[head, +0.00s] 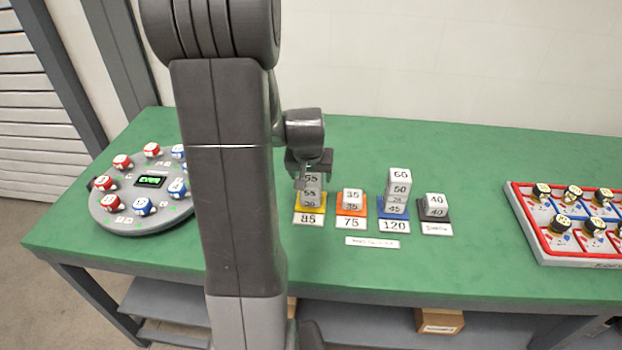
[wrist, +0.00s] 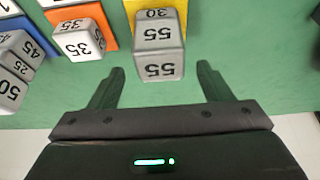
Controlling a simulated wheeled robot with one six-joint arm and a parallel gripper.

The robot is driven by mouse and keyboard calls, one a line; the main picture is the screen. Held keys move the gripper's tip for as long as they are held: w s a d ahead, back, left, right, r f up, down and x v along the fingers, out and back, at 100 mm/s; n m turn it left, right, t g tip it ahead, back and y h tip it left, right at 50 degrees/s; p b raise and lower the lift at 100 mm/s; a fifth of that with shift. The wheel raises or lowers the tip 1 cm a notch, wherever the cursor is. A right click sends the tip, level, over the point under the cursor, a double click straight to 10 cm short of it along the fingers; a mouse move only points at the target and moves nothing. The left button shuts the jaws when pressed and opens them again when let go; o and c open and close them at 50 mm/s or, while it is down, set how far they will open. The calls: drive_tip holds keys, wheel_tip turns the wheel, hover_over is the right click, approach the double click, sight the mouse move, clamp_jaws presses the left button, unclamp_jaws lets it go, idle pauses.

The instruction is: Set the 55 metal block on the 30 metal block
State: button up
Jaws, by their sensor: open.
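The 55 metal block (wrist: 160,68) is a silver block with 55 on its top and side. It rests on the 30 metal block (wrist: 157,14), over the yellow pad marked 85. In the head view the 55 block (head: 310,192) shows just below my gripper (head: 311,165), with the 30 block (head: 309,205) under it. In the wrist view my gripper (wrist: 160,68) is open, its fingertips on either side of the 55 block with gaps showing. Whether the fingertips are level with the block or above it, I cannot tell. The gripper partly hides the stack's top in the head view.
To the right stand a 35 block (head: 352,197) on an orange pad, a taller stack topped by a 50 block (head: 399,182) on a blue pad, and a 40 block (head: 435,202) on a dark pad. A round dial (head: 125,215) and a red-rimmed tray (head: 545,258) lie farther out.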

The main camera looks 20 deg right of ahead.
sight(311, 179)
drive_tip(key=v, duration=0.8)
drive_tip(key=shift+r, duration=0.25)
drive_tip(key=x, duration=1.2)
drive_tip(key=shift+s+f, duration=0.1)
drive_tip(key=shift+f, duration=0.2)
drive_tip(key=shift+a+r, duration=0.1)
drive_tip(key=shift+r, duration=0.15)
